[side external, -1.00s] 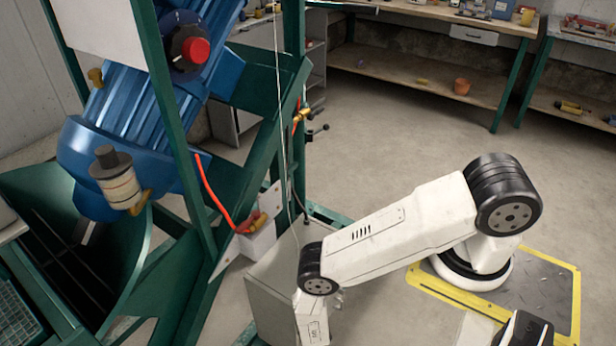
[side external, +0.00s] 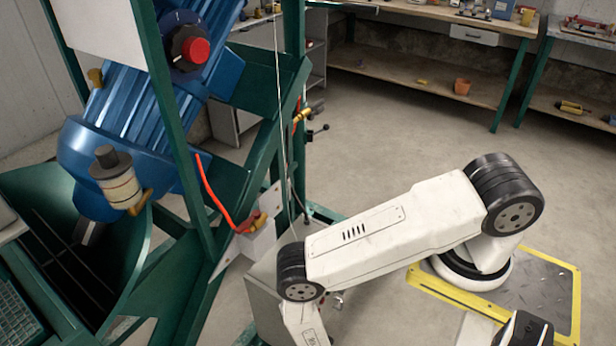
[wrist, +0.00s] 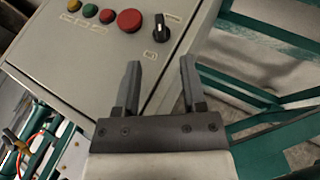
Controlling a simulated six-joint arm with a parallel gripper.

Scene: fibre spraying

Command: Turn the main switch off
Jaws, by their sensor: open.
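A black rotary switch (wrist: 161,28) sits near the top right corner of a grey control panel (wrist: 75,62) in the wrist view. Small labels lie beside it, too small to read. My gripper (wrist: 160,64) is open and empty. Its two fingers point toward the panel's right edge, just below the switch in the picture, with no visible contact. The grey box (side external: 262,300) shows partly in the side external view, behind my arm. The gripper is outside that view.
Green frame bars (wrist: 265,40) run right of the panel. A red knob (side external: 195,49) on the blue machine (side external: 130,110) stands at left. Open floor lies behind my arm.

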